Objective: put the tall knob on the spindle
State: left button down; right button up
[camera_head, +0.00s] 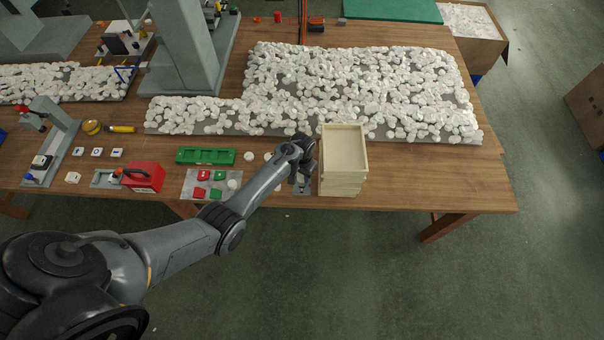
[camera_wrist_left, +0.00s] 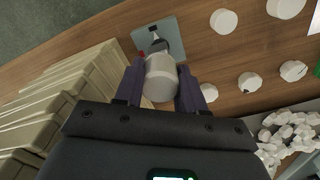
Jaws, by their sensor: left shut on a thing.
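The tall knob (camera_wrist_left: 160,78), a white cylinder, is gripped between the two fingers of my left gripper (camera_wrist_left: 160,90) in the left wrist view. Just beyond the knob is a blue-grey plate (camera_wrist_left: 179,34) with a dark upright part (camera_wrist_left: 157,44) on it, which looks like the spindle. The knob overlaps that part in the view, and I cannot tell whether they touch. In the head view my left gripper (camera_head: 303,174) is over the small grey plate (camera_head: 302,189) near the table's front edge, hiding the knob and spindle. My right gripper is in neither view.
A stack of pale trays (camera_head: 343,186) stands close to the right of my left gripper. White round knobs (camera_wrist_left: 249,82) lie on the table beside it. A green tray (camera_head: 206,156), a red box (camera_head: 146,177) and a large heap of white pieces (camera_head: 350,85) are further off.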

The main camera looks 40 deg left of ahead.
pick_arm(q)
jog(key=shift+f+b, duration=0.4)
jog(key=shift+f, duration=0.2)
dwell(0.4)
jog(key=c, duration=0.6)
grip_release()
jog(key=shift+r, duration=0.15)
